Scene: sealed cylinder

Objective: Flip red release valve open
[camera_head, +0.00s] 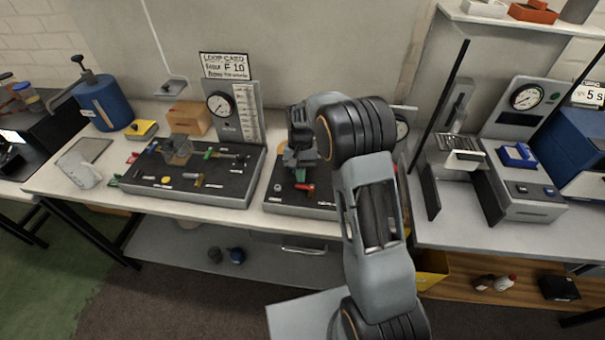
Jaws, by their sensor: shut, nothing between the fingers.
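A small red lever-like part (306,187), which looks like the red release valve, sits on the black-topped panel (272,193) in the middle of the bench. My gripper (299,168) is shut and empty, pointing down just above and behind this red part. I cannot tell whether it touches the part, or whether the valve is open or shut. A green part (300,176) shows right under the fingers. My arm hides the right side of this panel and most of the gauge (402,129) behind it.
A second black panel (225,190) with several small coloured fittings lies to the left, with a gauge stand (221,104) behind it. A blue cylinder (104,100) stands at the far left. To the right, a grey gauge station (527,120) has a blue part (517,155).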

